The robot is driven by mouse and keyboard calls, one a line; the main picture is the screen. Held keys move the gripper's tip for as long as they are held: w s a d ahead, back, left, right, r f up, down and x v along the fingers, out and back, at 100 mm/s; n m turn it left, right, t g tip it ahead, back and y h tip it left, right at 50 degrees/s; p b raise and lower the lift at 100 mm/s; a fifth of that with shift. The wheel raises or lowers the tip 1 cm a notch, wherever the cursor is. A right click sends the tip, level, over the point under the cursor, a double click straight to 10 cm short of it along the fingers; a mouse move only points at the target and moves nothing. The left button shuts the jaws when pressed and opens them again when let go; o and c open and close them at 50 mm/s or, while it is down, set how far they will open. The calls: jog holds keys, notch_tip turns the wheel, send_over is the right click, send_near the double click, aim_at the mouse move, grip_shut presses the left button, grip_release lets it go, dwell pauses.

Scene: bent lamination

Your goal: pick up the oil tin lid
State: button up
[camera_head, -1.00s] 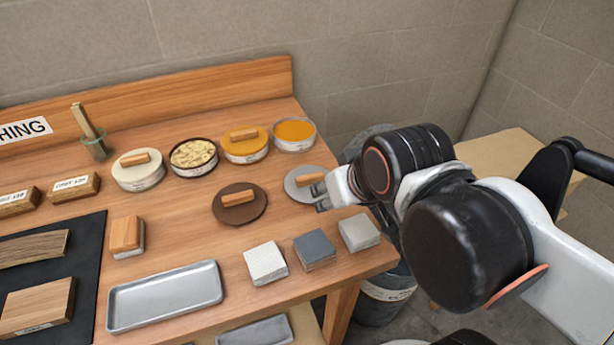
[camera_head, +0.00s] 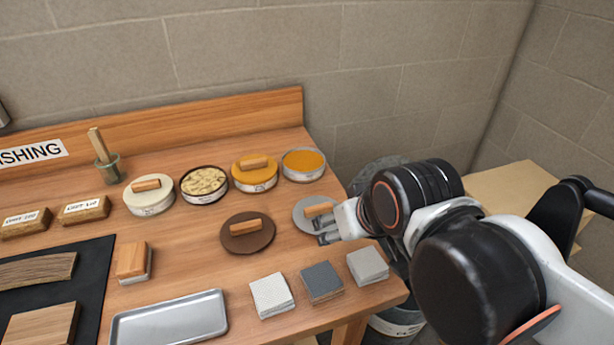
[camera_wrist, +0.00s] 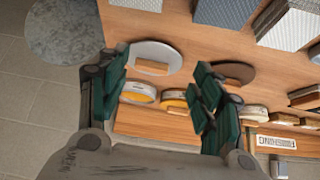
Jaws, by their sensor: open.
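A round grey lid (camera_head: 304,224) with a wooden bar handle (camera_head: 319,209) lies flat on the bench near its right end. Its grey matches the rim of the open tin of amber liquid (camera_head: 303,165) behind it. My gripper (camera_head: 326,230) is at the right side of this lid, fingers pointing left, partly covering it. In the wrist view the grey lid (camera_wrist: 165,53) and its handle (camera_wrist: 152,67) appear between the two spread fingers of my gripper (camera_wrist: 164,82). The gripper is open and empty. I cannot tell whether a finger touches the lid.
A brown lid (camera_head: 247,238) with a wooden handle lies to the left. Behind stand a tin of pale flakes (camera_head: 204,184), a yellow-lidded tin (camera_head: 255,177) and a white-lidded tin (camera_head: 149,199). Several abrasive blocks (camera_head: 321,281) and a metal tray (camera_head: 170,320) are in front.

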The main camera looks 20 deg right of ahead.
jog(key=shift+o, duration=0.9)
jog(key=w+r+g+p, duration=0.3)
jog(key=w+r+p, duration=0.3)
jog(key=w+p, duration=0.1)
jog(key=shift+r, duration=0.15)
jog(key=g+p, duration=0.3)
jog(key=p, duration=0.4)
send_over(318, 207)
jog(key=shift+g, duration=0.5)
jog(key=f, duration=0.3)
jog(key=f+b, duration=0.1)
jog(key=f, duration=0.2)
jog(key=w+f+b, duration=0.1)
jog(key=f, duration=0.2)
jog(key=shift+w, duration=0.1)
jog(key=shift+s+f+b, duration=0.2)
jog(key=shift+f+b, duration=0.25)
jog(key=shift+f, duration=0.45)
jog(key=shift+s+f+b, duration=0.2)
jog(key=shift+f+b, duration=0.2)
jog(key=shift+f, duration=0.45)
jog(key=shift+s+f+b, duration=0.2)
jog(key=shift+f+b, duration=0.25)
jog(key=shift+f, duration=0.45)
jog(key=shift+r, duration=0.1)
jog(key=c, duration=1.1)
